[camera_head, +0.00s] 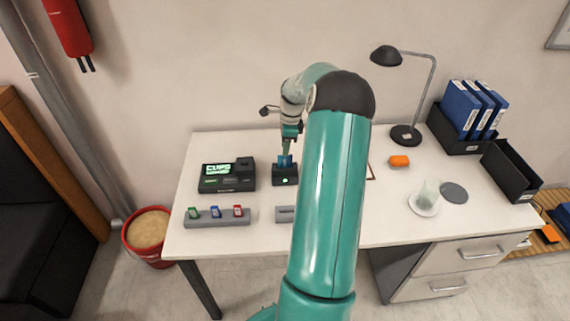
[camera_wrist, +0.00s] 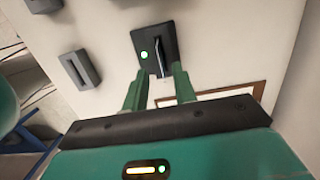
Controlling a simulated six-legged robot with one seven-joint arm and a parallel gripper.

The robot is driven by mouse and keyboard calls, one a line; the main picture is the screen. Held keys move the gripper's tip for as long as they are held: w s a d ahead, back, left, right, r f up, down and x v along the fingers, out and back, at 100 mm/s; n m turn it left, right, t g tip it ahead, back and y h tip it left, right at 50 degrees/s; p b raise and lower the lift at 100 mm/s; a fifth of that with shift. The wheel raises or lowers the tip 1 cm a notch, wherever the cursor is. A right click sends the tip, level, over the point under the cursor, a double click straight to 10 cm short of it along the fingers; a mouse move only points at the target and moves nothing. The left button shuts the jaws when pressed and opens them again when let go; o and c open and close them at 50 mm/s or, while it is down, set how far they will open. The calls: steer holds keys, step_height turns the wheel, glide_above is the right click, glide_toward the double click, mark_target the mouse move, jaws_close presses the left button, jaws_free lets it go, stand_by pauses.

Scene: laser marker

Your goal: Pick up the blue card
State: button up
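A blue card (camera_head: 285,161) stands upright in a small black box (camera_head: 285,176) with a lit green light. In the wrist view the black box (camera_wrist: 145,38) shows the card edge-on as a thin pale strip (camera_wrist: 161,62). My gripper (camera_head: 287,148) is right above the box. In the wrist view its two green fingers (camera_wrist: 160,72) are apart, one on each side of the card, with gaps showing. Contact is not visible. Another small blue piece (camera_head: 215,211) stands between a green one (camera_head: 193,212) and a red one (camera_head: 238,210) in a grey rack (camera_head: 217,221).
A black device with a lit green screen (camera_head: 227,176) stands left of the box. A lamp (camera_head: 405,134), orange object (camera_head: 399,161), cup (camera_head: 428,194) and black file holders (camera_head: 511,170) are at the right.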

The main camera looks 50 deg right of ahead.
mark_target(285, 163)
step_height(285, 163, down, 6)
steer(key=shift+w+a+r, duration=0.1)
steer(key=shift+w+r, duration=0.05)
jaws_close()
